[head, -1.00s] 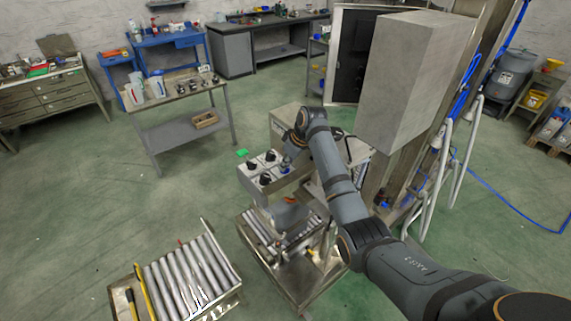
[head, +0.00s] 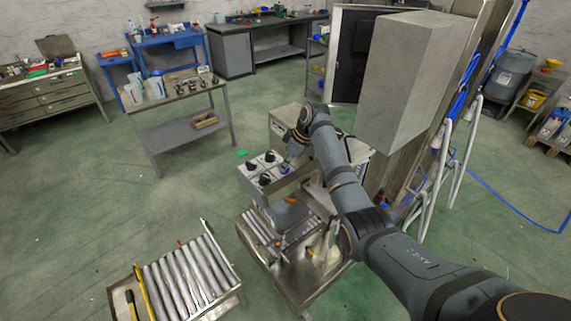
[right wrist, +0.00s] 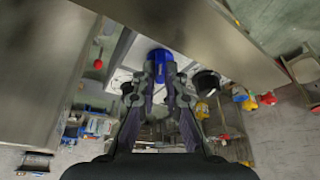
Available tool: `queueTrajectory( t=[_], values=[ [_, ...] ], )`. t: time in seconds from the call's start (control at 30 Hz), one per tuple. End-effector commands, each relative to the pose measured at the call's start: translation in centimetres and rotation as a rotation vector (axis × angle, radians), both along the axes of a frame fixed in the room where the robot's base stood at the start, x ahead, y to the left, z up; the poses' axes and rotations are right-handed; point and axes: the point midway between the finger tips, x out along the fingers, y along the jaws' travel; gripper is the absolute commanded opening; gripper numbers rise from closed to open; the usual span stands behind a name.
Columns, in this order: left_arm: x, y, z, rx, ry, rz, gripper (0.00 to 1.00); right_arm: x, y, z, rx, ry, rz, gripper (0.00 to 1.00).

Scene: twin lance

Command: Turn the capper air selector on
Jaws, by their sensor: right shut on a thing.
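A pale control box (head: 252,179) stands over the roller conveyor in the middle of the head view. Its top carries several black knobs (head: 265,180) and one blue knob (head: 284,168) at its right end. My right gripper (head: 288,161) reaches down to the blue knob from above. In the right wrist view the two fingertips (right wrist: 160,75) are shut on the blue knob (right wrist: 160,55), one on each side. Its pointer and turned angle are hidden, and no label can be read. My left gripper is not in view.
A black knob (right wrist: 206,80) sits close to the right finger in the wrist view, and a red knob (right wrist: 98,64) is at the left. A large grey block (head: 405,75) stands right of my forearm. A roller rack (head: 185,275) is at the front left.

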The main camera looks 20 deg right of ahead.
Motion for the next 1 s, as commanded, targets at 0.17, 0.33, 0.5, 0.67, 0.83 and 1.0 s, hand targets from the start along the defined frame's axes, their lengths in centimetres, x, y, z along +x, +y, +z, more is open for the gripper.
queueTrajectory(
  t=[0.17,0.33,0.5,0.67,0.83,1.0],
  values=[
    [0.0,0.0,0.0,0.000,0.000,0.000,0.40,0.1,-0.1,0.2,-0.002,-0.005,0.000,0.26],
    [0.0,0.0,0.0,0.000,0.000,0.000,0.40,0.1,0.0,0.1,-0.001,-0.003,0.000,0.33],
    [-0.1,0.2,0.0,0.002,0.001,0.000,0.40,0.0,-0.1,0.2,-0.001,-0.003,-0.001,0.33],
    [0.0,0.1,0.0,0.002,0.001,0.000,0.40,-0.4,-0.7,1.9,-0.003,-0.005,-0.001,0.33],
    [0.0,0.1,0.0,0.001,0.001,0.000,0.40,-1.4,-2.0,5.9,-0.003,-0.007,-0.002,0.33],
    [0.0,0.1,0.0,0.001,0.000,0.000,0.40,-2.3,-3.1,9.2,-0.003,-0.005,-0.002,0.33]
  ],
)
